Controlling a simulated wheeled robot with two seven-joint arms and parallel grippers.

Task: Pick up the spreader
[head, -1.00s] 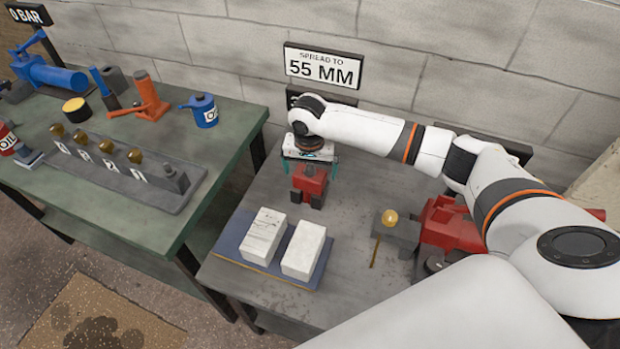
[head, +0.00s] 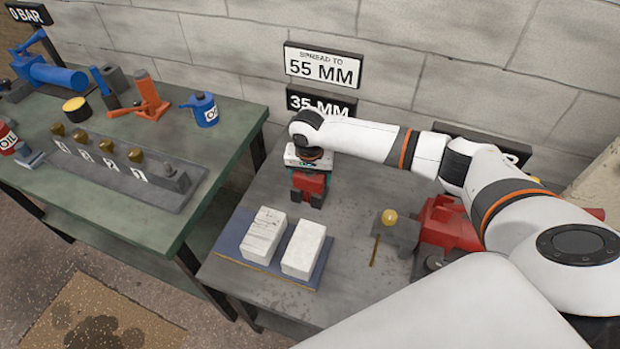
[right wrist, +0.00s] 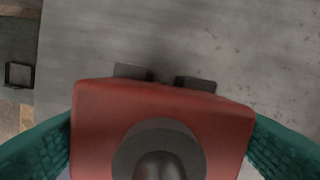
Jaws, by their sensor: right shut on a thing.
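The spreader (head: 309,187) is a small red block with dark feet on the grey table, below the wall signs. In the right wrist view the red spreader (right wrist: 110,110) fills the lower middle, with a dark round cap on top and two dark feet beyond its far edge. My right gripper (head: 309,172) is over it from above. Its teal fingers press on the left and right sides of the red body, shut on it. Whether its feet touch the table I cannot tell. My left gripper is not in view.
Two white blocks (head: 303,249) lie on a blue mat (head: 240,247) in front of the spreader. A red tool (head: 445,226) and a grey block with a yellow knob (head: 390,216) stand to the right. A green bench (head: 110,170) with several tools is at left.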

